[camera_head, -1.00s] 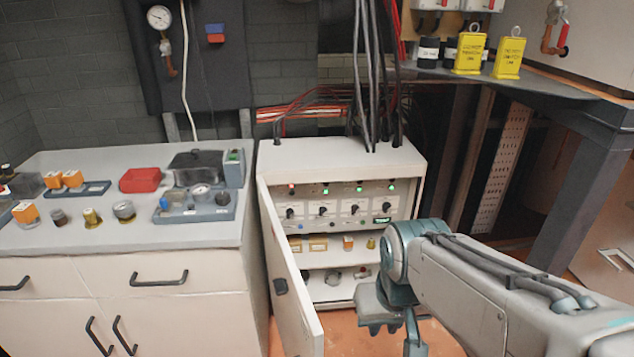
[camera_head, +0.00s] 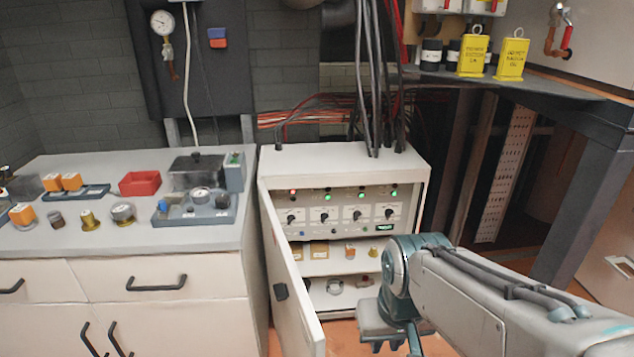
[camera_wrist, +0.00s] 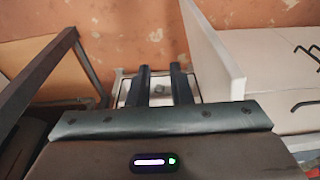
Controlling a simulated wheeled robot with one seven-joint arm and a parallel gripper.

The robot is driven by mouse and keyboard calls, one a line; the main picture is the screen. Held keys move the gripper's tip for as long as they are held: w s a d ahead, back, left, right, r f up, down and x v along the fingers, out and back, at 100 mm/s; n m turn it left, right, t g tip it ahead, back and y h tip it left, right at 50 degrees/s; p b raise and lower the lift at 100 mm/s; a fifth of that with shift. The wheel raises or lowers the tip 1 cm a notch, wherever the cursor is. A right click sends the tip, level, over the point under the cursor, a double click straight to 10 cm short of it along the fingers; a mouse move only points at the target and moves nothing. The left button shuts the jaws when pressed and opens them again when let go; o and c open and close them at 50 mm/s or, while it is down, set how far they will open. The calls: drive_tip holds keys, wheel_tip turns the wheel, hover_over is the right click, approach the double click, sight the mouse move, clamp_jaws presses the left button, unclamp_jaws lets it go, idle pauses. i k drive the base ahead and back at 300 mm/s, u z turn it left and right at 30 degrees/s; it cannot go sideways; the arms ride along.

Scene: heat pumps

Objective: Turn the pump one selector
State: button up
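The open white cabinet (camera_head: 345,157) holds a control panel (camera_head: 340,229) with a row of several dark selector knobs. The labels are too small to read, so I cannot tell for certain which is pump one. My gripper (camera_head: 393,345) is low in front of the cabinet, below and right of the panel, touching no selector. In the wrist view, its two dark fingers (camera_wrist: 161,85) stand apart with nothing between them; the selectors do not show there.
The cabinet door (camera_head: 290,285) stands open toward me on the left; it also shows in the wrist view (camera_wrist: 213,55). Small parts sit on shelves below the panel. A grey workbench (camera_head: 120,240) with loose parts is on the left. A dark steel frame (camera_head: 580,190) stands right.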

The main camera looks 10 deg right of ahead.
sight(291, 218)
drive_tip(key=u, duration=0.2)
drive_tip(key=k, duration=0.55)
drive_tip(key=u, duration=0.6)
drive_tip(key=k, duration=0.7)
drive_tip(key=z, duration=0.75)
drive_tip(key=i, duration=0.75)
drive_tip(key=z, duration=0.9)
drive_tip(key=i, duration=1.15)
drive_tip(key=u, duration=1)
drive_tip(key=i, duration=0.85)
drive_tip(key=u, duration=0.95)
